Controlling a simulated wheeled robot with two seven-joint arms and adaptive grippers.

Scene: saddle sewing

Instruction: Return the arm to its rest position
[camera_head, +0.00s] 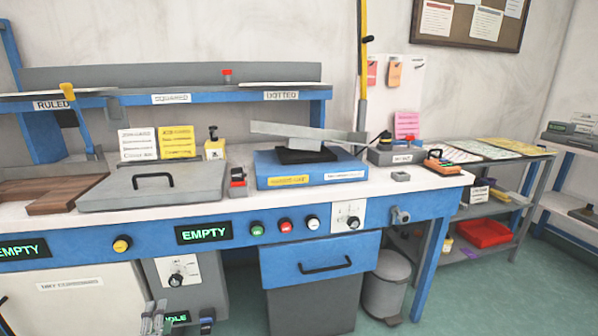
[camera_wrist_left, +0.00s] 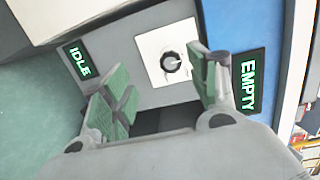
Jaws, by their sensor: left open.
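My left gripper (camera_head: 180,320) is at the bottom edge of the head view, low in front of the bench and below its blue front rail. In the left wrist view the left gripper (camera_wrist_left: 163,88) has its green-padded fingers spread apart, with nothing between them. Past the fingers is a grey panel with a white plate and a dark knob (camera_wrist_left: 171,62). The same knob panel (camera_head: 177,272) shows just above the gripper in the head view. Most of the left arm is out of frame. My right gripper is not in view.
The bench top (camera_head: 400,184) carries a grey lidded box (camera_head: 155,188) and a blue box (camera_head: 310,172). A drawer (camera_head: 320,262) and a grey bin (camera_head: 386,285) stand right of the gripper. Green floor (camera_head: 480,300) is clear at the lower right.

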